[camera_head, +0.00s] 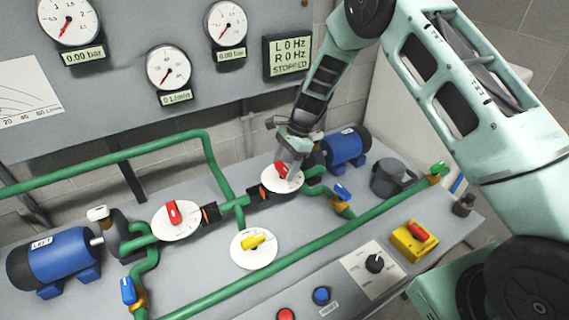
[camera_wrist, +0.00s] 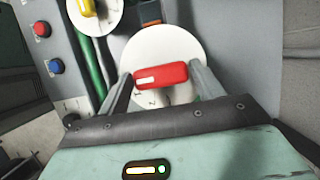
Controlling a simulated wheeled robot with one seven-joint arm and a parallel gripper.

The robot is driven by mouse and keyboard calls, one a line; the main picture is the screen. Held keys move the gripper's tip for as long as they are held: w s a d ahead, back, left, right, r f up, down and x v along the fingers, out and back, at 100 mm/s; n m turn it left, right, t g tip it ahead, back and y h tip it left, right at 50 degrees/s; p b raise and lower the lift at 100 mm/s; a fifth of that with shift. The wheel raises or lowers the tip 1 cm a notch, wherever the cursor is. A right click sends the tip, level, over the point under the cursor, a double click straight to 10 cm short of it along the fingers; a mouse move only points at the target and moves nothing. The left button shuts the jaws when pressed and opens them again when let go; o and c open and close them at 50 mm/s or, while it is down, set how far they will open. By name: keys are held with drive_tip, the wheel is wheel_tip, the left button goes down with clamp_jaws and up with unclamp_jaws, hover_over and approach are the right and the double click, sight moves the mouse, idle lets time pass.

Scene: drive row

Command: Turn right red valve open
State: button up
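The right red valve handle (camera_head: 282,169) sits on a white round dial (camera_head: 290,183) on the right part of the green pipework. It also shows as a red bar with a white mark in the wrist view (camera_wrist: 162,76), over its white dial (camera_wrist: 160,42). My gripper (camera_head: 290,158) is down at this handle from above. In the wrist view its fingers (camera_wrist: 161,72) stand wide apart, one at each end of the red bar. I cannot tell whether they touch it. The lower part of the dial is partly hidden by the gripper.
The left red valve (camera_head: 173,212) and a yellow valve (camera_head: 253,242) stand nearby. Green pipes (camera_head: 290,255) run around them. Blue motors (camera_head: 346,147) are at both ends. The display (camera_head: 288,55) reads STOPPED. Red (camera_head: 285,314) and blue (camera_head: 321,295) buttons are in front.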

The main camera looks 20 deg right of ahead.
drive_tip(key=c, duration=0.5)
drive_tip(key=shift+n, duration=0.4)
drive_tip(key=n+g+b, duration=0.1)
drive_tip(key=n, duration=0.1)
drive_tip(key=shift+w+n+h, duration=0.1)
drive_tip(key=shift+n+h, duration=0.2)
drive_tip(key=shift+h, duration=0.1)
drive_tip(key=n, duration=0.2)
drive_tip(key=n+g+h+b, duration=0.1)
drive_tip(key=n, duration=0.1)
drive_tip(key=shift+w+a+f+n+g, duration=0.1)
drive_tip(key=shift+n+g, duration=0.2)
drive_tip(key=n+h, duration=0.1)
drive_tip(key=n, duration=0.1)
drive_tip(key=n+g+h+b, duration=0.1)
drive_tip(key=n, duration=0.2)
drive_tip(key=shift+w+a, duration=0.1)
drive_tip(key=shift+a+n+h+b, duration=0.1)
drive_tip(key=shift+n+h+b, duration=0.55)
drive_tip(key=shift+n, duration=1.85)
drive_tip(key=shift+h, duration=0.25)
